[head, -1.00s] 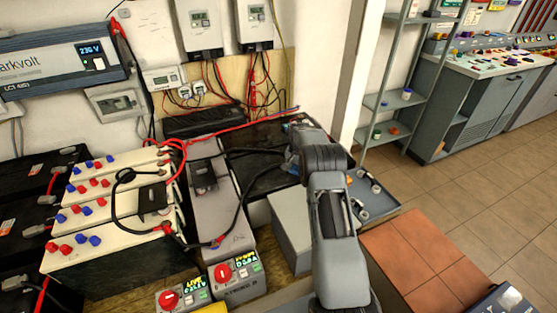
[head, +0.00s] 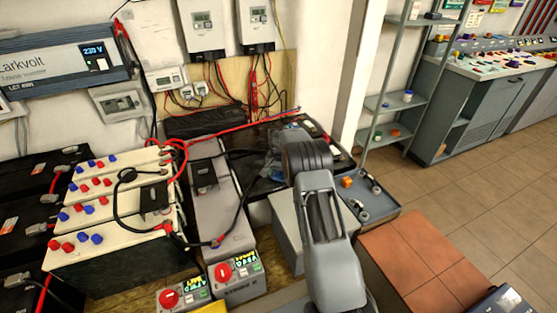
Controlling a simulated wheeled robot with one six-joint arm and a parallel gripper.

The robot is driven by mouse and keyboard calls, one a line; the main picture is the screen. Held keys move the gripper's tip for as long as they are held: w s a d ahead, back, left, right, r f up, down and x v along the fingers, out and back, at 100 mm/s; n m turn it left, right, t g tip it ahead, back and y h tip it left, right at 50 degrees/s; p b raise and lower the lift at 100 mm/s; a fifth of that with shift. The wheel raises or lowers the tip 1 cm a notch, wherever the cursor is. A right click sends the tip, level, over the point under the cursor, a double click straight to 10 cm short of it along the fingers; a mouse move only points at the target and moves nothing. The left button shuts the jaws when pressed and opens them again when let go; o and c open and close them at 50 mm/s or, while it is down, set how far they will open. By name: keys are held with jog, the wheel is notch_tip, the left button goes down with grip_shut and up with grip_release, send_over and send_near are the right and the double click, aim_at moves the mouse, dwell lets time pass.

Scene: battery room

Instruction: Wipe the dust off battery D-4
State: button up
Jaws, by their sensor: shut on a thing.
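A dark battery (head: 325,138) with a black top lies at the back of the bench, right of the long grey unit. My arm reaches over it from the front right. My gripper (head: 277,168) is at the battery's top, mostly hidden behind my own wrist. A bit of bluish-grey material (head: 290,137) shows beside the wrist, over the battery top; I cannot tell whether it is the cloth or part of my gripper. The jaws and what they hold are hidden. No D-4 label is readable, and dust cannot be made out at this size.
Cream-topped batteries (head: 105,222) with red and blue caps stand at the left. A black cable runs over the long grey unit (head: 222,205), and a red cable crosses behind the battery. Red-knob boxes (head: 235,277) sit in front. A grey tray (head: 378,208) with small parts lies at the right.

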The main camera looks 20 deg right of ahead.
jog(key=shift+d+r+p, duration=0.1)
jog(key=shift+r+p, duration=1.65)
jog(key=shift+r, duration=2.2)
